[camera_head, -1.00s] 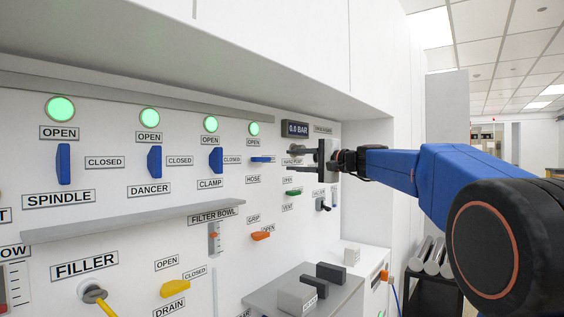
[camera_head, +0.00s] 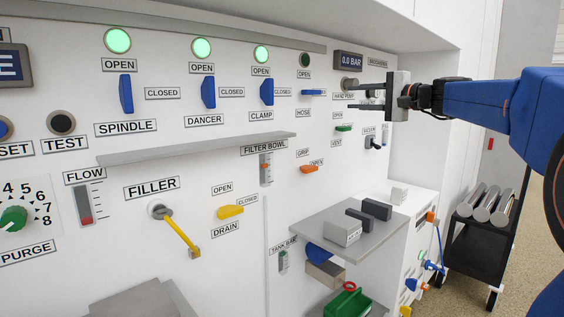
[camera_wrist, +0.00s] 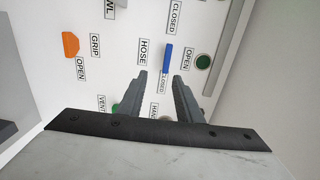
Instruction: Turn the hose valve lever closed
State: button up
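The blue hose valve lever (camera_head: 312,92) lies horizontal on the white panel, above the HOSE label and below an OPEN label. The round lamp (camera_head: 305,60) above it is dark. In the wrist view the lever (camera_wrist: 167,60) shows just past my fingertips, near the CLOSED label. My gripper (camera_head: 350,95) is off the panel to the right of the lever, with its two fingers apart and nothing between them. In the wrist view my gripper (camera_wrist: 159,75) is also open, clear of the lever.
Spindle (camera_head: 126,94), dancer (camera_head: 208,92) and clamp (camera_head: 267,92) levers stand upright under green lamps. A green vent lever (camera_head: 344,128) and an orange grip lever (camera_head: 309,169) sit below. A grey shelf (camera_head: 335,215) with blocks juts out lower down. A dark cart (camera_head: 478,235) stands right.

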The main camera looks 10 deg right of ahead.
jog(key=s+a+f+n+g+h, duration=0.25)
jog(key=s+a+f, duration=0.25)
jog(key=s+f, duration=0.65)
jog(key=s+a+f+n+g+h, duration=0.25)
jog(key=s+a+f+g, duration=0.2)
jog(key=s+f, duration=0.7)
jog(key=s+d+f+n+g+h, duration=0.1)
jog(key=s+d+f+n+h, duration=0.1)
jog(key=s+f, duration=0.8)
jog(key=s+d+f+n+g+h, duration=0.1)
jog(key=s+d+f+n+h, duration=0.2)
jog(key=s+f, duration=0.6)
notch_tip(320, 180, down, 4)
jog(key=shift+s+d+f+n, duration=0.1)
jog(key=shift+s+d+n, duration=0.3)
jog(key=shift+d, duration=0.25)
